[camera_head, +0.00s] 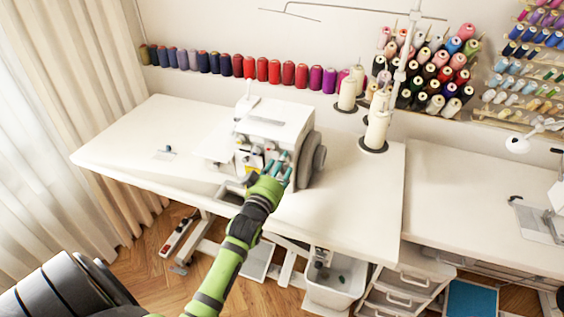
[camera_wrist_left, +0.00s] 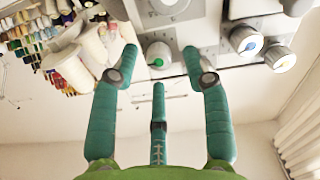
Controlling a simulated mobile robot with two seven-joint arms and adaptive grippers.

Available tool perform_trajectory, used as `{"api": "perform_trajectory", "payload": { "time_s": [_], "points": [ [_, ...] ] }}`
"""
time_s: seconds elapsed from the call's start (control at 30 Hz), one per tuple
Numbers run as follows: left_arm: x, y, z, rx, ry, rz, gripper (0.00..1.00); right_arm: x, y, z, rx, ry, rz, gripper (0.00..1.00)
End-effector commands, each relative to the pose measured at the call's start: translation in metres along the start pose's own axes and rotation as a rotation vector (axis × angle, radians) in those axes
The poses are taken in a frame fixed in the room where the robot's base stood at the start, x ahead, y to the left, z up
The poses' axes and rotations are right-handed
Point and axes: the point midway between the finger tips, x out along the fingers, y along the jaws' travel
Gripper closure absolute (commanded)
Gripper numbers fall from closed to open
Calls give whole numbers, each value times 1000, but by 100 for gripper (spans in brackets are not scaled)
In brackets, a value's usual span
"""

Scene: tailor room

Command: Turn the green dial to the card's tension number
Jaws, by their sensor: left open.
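The white sewing machine (camera_head: 272,122) stands on the white table, its front partly hidden by my left gripper. In the left wrist view the green dial (camera_wrist_left: 157,62) is a pale knob with a green centre. It sits at the machine's edge, between the spread teal fingers of my left gripper (camera_wrist_left: 161,54). The fingers look open around its sides, and I cannot tell whether they touch it. In the head view the gripper (camera_head: 277,166) is at the machine's front right. I cannot make out the card or any number on the dial. My right gripper is not in view.
Cream thread cones (camera_head: 376,132) stand behind the machine at right. The white table (camera_head: 345,200) is clear to the right. A white bin (camera_head: 335,290) is below.

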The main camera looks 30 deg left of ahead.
Motion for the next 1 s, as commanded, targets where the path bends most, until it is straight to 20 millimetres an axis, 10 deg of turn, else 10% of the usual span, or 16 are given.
{"api": "perform_trajectory", "payload": {
  "time_s": [0.4,0.57,1.0],
  "points": [
    [14,0,1,0,-2,0,53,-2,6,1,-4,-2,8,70],
    [13,0,1,0,-2,0,100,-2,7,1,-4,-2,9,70],
    [14,0,-2,-59,2,0,100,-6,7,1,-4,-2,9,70]
  ]
}}
